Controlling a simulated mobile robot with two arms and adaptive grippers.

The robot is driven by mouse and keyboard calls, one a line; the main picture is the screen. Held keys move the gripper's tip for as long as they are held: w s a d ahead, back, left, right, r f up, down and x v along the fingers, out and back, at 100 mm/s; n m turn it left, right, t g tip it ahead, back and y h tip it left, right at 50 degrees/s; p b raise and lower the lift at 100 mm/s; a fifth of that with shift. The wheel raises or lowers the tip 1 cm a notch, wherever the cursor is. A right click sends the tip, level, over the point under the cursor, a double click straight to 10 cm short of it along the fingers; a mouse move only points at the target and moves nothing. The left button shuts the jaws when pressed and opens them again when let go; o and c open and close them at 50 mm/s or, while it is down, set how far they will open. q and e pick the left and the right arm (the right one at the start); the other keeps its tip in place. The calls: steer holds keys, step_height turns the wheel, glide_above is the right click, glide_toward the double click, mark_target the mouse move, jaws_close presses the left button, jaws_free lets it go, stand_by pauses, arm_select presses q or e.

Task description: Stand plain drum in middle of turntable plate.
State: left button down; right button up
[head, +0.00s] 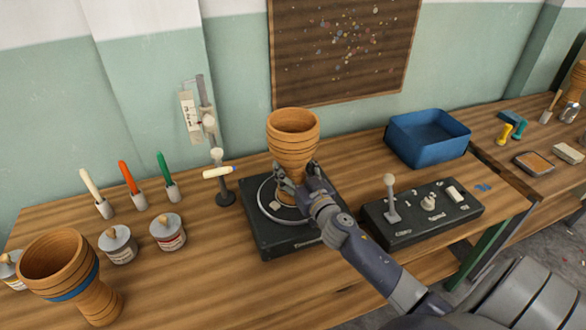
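The plain drum (293,140), wooden with thin dark rings, is upright over the turntable plate (262,207), with its wide mouth up. Its foot is partly hidden by my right gripper, and I cannot tell whether it touches the plate or is exactly centred. The round plate sits on a square black turntable base (268,241). My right gripper (294,180) has its fingers on both sides of the drum's narrow waist and looks shut on it. My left gripper is not in view.
A blue-banded drum (62,263) stands front left, near paint tins (168,232) and upright brushes (130,185). A small stand with a pale-tipped arm (222,180) is just left of the turntable. A control box (420,212) and blue bin (428,138) are right.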

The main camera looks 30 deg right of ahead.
steer(key=o, duration=1.6)
steer(key=shift+f, duration=0.15)
steer(key=shift+c, duration=0.2)
steer(key=shift+r, duration=0.2)
steer(key=s+a, duration=0.1)
steer(key=s, duration=1.1)
steer(key=shift+a, duration=0.35)
